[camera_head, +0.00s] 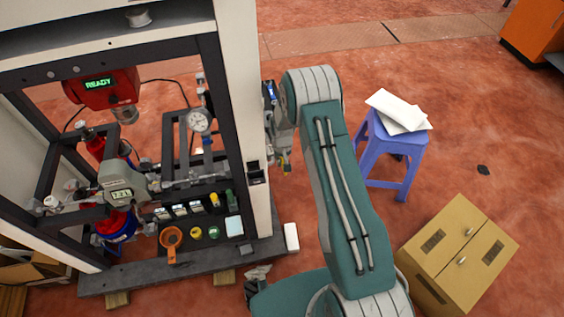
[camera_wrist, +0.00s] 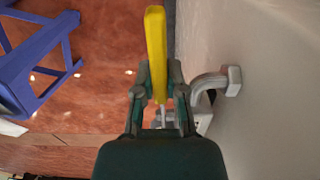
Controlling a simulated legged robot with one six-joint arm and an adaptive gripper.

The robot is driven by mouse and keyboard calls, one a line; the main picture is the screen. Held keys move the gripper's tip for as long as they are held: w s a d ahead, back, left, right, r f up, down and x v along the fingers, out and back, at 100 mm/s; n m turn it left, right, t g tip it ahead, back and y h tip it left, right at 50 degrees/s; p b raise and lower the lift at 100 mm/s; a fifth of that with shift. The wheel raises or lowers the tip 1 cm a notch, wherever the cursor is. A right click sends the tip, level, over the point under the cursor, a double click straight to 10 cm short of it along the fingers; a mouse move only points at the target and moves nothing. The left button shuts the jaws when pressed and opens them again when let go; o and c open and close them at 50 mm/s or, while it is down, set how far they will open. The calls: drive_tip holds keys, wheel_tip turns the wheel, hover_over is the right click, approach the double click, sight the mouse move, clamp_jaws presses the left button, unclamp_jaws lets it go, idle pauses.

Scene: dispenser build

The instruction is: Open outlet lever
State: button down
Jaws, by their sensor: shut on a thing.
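The yellow outlet lever (camera_wrist: 155,40) stands upright in the middle of the wrist view, between the two fingers of my gripper (camera_wrist: 159,82). My gripper is shut on it. A grey bent outlet pipe (camera_wrist: 208,82) comes out of the pale panel to the right and leads toward the lever's base. The lever's base is partly hidden by my fingers. In the head view my gripper (camera_head: 284,152) is beside the right post of the dispenser frame, and a small bit of yellow shows there. The fingers are too small to make out in that view.
The white post (camera_head: 245,110) of the dispenser frame stands close by my gripper. A blue-purple stool (camera_head: 394,150) with white sheets on it is to the right.

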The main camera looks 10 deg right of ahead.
drive_tip(key=shift+w+r, duration=0.2)
drive_tip(key=shift+w, duration=0.15)
drive_tip(key=c, duration=0.7)
unclamp_jaws()
drive_tip(key=shift+s+f, duration=0.1)
drive_tip(key=shift+s, duration=0.15)
drive_tip(key=shift+w+r, duration=0.2)
drive_tip(key=shift+r, duration=3.75)
